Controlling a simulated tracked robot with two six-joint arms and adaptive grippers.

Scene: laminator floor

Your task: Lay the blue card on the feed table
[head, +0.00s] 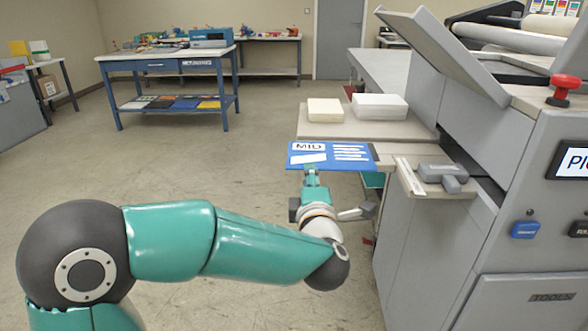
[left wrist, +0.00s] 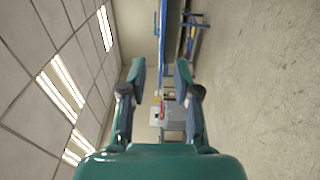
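My left gripper (head: 311,174) is at the card's near left edge. In the left wrist view, my left gripper's fingers (left wrist: 160,65) stand apart, with the thin blue card (left wrist: 163,45) edge-on between them and a visible gap to each finger. My right gripper is not in view.
Two white stacks (head: 380,106) stand behind the card. A grey guide block (head: 442,173) sits to its right, beside the laminator body (head: 420,240). A raised grey cover (head: 440,50) hangs above. A blue workbench (head: 168,66) stands far left, with open floor between.

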